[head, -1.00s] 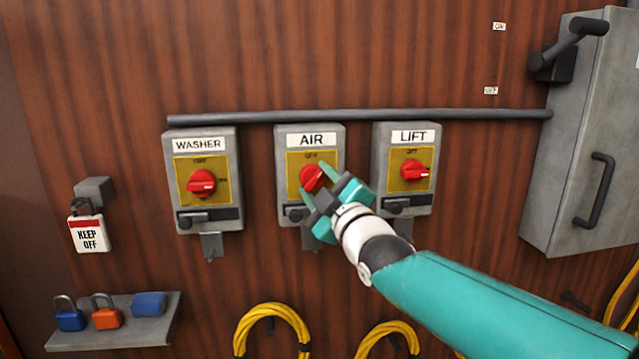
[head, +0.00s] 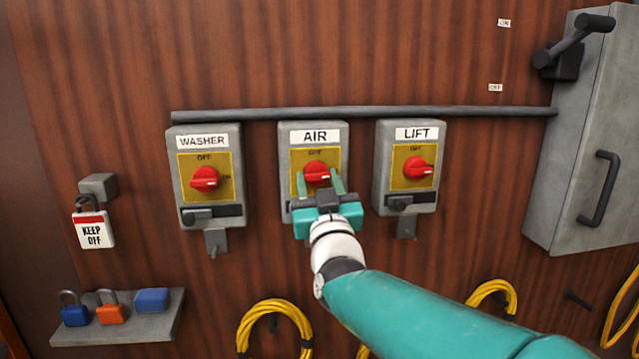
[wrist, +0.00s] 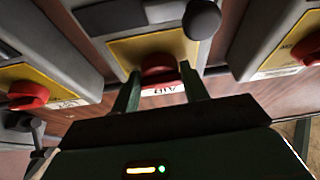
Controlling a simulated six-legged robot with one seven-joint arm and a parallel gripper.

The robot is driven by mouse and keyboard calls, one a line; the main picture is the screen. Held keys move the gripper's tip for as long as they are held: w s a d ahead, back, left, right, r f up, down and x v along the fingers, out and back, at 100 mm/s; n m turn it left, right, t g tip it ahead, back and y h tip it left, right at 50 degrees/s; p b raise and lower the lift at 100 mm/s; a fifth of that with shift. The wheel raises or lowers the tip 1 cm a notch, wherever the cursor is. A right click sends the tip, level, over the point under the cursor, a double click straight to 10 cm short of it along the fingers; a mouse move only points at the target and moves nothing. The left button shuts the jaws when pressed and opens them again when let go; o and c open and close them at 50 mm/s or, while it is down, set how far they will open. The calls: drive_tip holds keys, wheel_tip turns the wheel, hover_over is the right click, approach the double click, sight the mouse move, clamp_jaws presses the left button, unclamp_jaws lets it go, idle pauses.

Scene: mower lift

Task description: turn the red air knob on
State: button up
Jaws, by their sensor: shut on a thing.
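The red air knob (head: 316,173) sits on the yellow plate of the grey box labelled AIR (head: 284,150), in the middle of three switch boxes. My gripper (head: 320,182) is in front of this box, with one finger at each side of the knob, shut on it. In the wrist view the red knob (wrist: 158,66) shows between the two fingertips (wrist: 160,78). The gripper hides the lower part of the AIR box in the head view. The knob's pointer is partly hidden, so its exact setting is hard to tell.
The WASHER box (head: 206,212) with a red knob stands to the left, and the LIFT box (head: 410,182) to the right. A grey pipe (head: 460,112) runs above. A shelf (head: 140,328) with padlocks is lower left. A grey cabinet (head: 570,130) stands at the right.

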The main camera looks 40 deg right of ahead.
drive_tip(key=shift+r+m+h, duration=0.1)
drive_tip(key=shift+m+h, duration=0.3)
drive_tip(key=shift+m, duration=0.3)
drive_tip(key=o, duration=0.9)
